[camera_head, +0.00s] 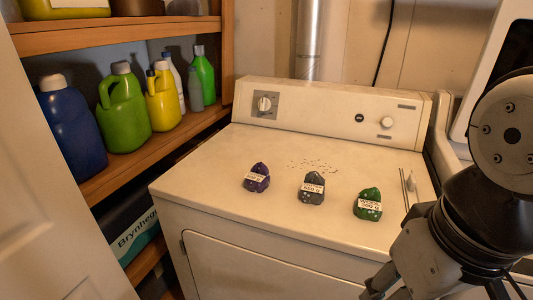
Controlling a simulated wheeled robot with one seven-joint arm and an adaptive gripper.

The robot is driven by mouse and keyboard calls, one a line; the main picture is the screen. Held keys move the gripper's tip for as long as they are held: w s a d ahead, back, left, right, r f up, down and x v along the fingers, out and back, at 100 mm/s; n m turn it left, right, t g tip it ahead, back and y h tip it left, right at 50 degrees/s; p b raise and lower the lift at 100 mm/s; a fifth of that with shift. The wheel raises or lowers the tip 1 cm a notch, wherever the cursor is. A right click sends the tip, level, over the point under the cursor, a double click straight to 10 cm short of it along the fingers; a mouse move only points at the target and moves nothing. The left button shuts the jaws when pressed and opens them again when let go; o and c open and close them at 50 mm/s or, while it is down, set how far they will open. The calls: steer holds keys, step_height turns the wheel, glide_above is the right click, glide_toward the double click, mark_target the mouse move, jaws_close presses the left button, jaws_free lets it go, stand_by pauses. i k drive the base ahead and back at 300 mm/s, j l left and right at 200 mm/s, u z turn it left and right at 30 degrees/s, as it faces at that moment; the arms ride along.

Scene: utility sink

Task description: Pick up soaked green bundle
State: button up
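The green bundle (368,204) is a small dark green lump with a white label on its front. It rests on the top of the cream dryer (250,170), toward the right front. To its left are a dark grey bundle (311,188) and a purple bundle (256,177), each with a white label. All three stand apart from one another. My gripper (405,262) is low at the right edge, in front of the dryer and to the lower right of the green bundle, apart from it. Its fingers are not clear enough to tell open from shut.
A thin metal rod-like thing (405,189) lies right of the green bundle. Wooden shelves (190,123) with several bottles stand at left, near a white door (50,190). The dryer's left top is clear.

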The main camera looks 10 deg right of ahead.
mark_target(368, 205)
steer(key=i+j+z, duration=0.25)
steer(key=z, duration=0.2)
steer(key=i+j+z, duration=0.15)
steer(key=j+z, duration=0.3)
steer(key=i+j+z, duration=0.1)
steer(key=j+z, duration=0.4)
steer(key=l, duration=0.1)
